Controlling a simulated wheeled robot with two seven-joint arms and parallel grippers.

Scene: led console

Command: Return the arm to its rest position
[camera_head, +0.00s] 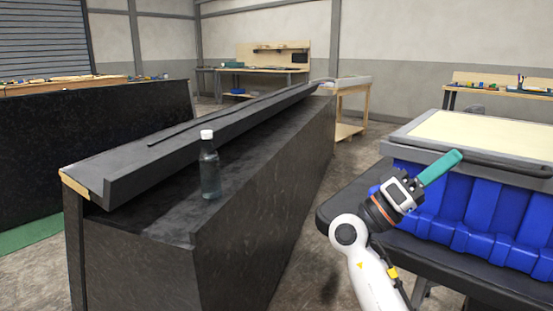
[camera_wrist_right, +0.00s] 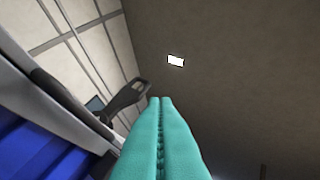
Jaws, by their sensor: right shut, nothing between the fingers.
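My right gripper (camera_head: 458,157) has teal fingers and points up and to the right in the head view, in front of the blue bins and the cream-topped unit. In the right wrist view its two teal fingers (camera_wrist_right: 160,102) lie together, shut, with nothing between them. The white right arm (camera_head: 362,262) rises from the bottom of the head view. My left gripper is not in view.
Blue bins (camera_head: 480,205) sit under a cream-topped unit (camera_head: 485,133) close behind my right gripper. Open floor lies between counter and bins. Workbenches stand at the back.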

